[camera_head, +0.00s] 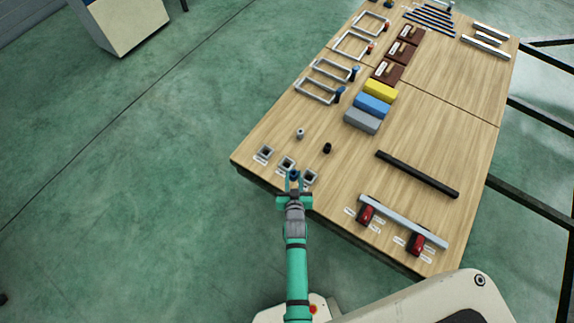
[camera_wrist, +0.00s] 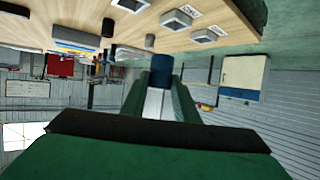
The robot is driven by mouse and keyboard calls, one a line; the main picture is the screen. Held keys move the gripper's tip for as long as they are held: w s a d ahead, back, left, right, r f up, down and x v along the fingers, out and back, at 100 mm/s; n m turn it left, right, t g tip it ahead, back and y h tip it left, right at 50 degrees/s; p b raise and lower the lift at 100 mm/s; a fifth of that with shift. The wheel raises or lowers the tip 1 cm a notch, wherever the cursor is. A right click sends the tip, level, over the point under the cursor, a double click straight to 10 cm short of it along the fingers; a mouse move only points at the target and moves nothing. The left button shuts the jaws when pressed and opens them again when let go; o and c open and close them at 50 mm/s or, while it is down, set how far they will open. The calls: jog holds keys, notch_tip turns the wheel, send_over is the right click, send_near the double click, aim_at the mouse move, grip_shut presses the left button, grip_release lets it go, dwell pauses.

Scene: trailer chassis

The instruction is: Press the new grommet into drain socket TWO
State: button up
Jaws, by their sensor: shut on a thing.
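My gripper (camera_head: 294,174) is shut on a dark blue cylindrical piece, seen between the fingers in the wrist view (camera_wrist: 161,70); it looks like the grommet. It is held by the near edge of the wooden workbench, close to the row of square grey sockets. The left socket (camera_head: 265,153) and middle socket (camera_head: 287,163) show open dark centres. The right socket (camera_head: 310,177) is just right of my fingers. Their labels are too small to read surely. The grommet appears above the bench; its exact gap from the middle socket cannot be told.
A small grey piece (camera_head: 300,133) and a black cylinder (camera_head: 327,148) stand behind the sockets. Yellow, blue and grey blocks (camera_head: 372,105) lie farther back. A long black bar (camera_head: 417,174) and a rail on red clamps (camera_head: 402,221) are at right. Floor at left is clear.

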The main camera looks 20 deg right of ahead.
jog(key=a+f+x, duration=0.1)
jog(key=a+x, duration=0.1)
jog(key=x, duration=0.8)
jog(key=shift+w+f, duration=0.2)
jog(key=shift+w, duration=0.15)
jog(key=shift+w+f, duration=0.4)
jog(key=shift+f, duration=0.25)
jog(key=shift+w+f, duration=0.2)
jog(key=shift+w+f, duration=0.55)
jog(key=shift+f, duration=0.15)
jog(key=shift+w+d+f, duration=0.2)
jog(key=shift+f, duration=1.55)
jog(key=shift+f, duration=0.1)
